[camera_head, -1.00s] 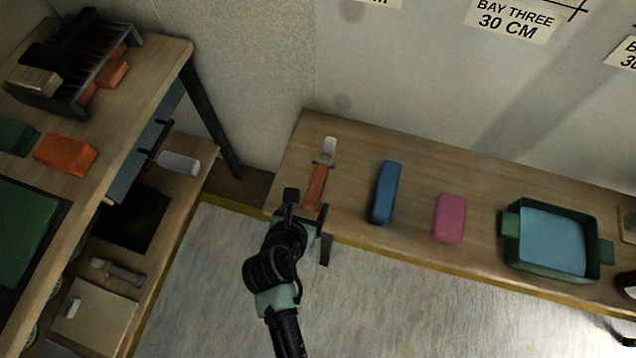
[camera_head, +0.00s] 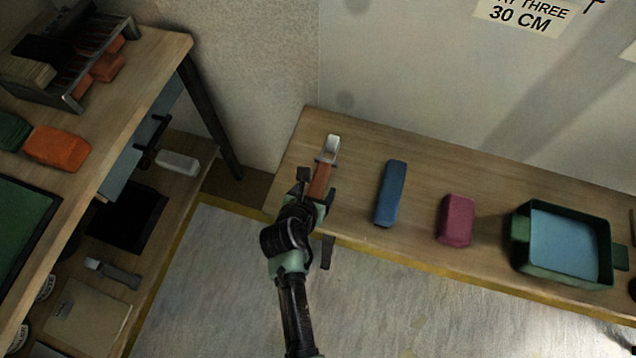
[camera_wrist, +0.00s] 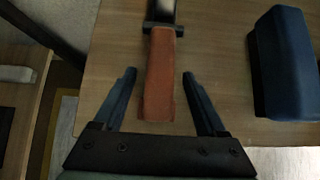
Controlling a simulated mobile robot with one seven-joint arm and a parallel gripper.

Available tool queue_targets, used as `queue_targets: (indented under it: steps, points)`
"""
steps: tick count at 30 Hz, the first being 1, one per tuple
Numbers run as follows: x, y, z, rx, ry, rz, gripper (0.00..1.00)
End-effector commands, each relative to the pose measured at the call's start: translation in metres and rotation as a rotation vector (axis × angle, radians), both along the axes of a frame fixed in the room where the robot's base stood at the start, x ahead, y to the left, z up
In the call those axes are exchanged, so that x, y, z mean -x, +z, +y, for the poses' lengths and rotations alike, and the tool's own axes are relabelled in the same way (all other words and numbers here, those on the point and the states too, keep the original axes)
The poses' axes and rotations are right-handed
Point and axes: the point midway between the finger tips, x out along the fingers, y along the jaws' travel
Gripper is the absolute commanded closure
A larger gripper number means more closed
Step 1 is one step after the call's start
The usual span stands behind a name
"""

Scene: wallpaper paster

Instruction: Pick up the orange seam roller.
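The seam roller lies on the wooden bench, its orange handle (camera_head: 320,180) pointing toward me and its pale roller end (camera_head: 331,147) pointing away. My gripper (camera_head: 317,190) is at the near end of the handle in the head view and covers part of it. In the wrist view my gripper (camera_wrist: 158,95) is open, with one dark finger on each side of the orange handle (camera_wrist: 159,80). Gaps show between the handle and both fingers. The roller's far end is cut off at the top of the wrist view.
A blue block (camera_head: 390,193) lies right of the roller; it also shows in the wrist view (camera_wrist: 284,62). Further right are a pink block (camera_head: 456,220) and a green tray (camera_head: 520,262) of blue liquid. A shelf unit (camera_head: 150,75) stands at left. Bare bench (camera_head: 425,165) lies behind the blocks.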

Motion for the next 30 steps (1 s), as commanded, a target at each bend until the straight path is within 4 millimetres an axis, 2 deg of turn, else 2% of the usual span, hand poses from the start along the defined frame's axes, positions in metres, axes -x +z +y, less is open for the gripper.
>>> queue_targets:
  steps: [1, 9, 12, 22, 26, 30]
  points:
    - [0.000, 0.000, 0.000, 0.000, 0.000, 0.000, 0.37]
    - [0.000, 0.000, 0.000, 0.000, 0.000, 0.000, 0.85]
    - [0.000, 0.000, 0.000, 0.000, 0.000, 0.000, 1.00]
    - [-0.001, 0.006, 0.000, 0.000, 0.000, -0.003, 1.00]
    - [-0.001, 0.026, 0.000, -0.001, -0.001, -0.005, 1.00]
    - [-0.001, 0.056, 0.000, -0.002, -0.001, -0.006, 1.00]
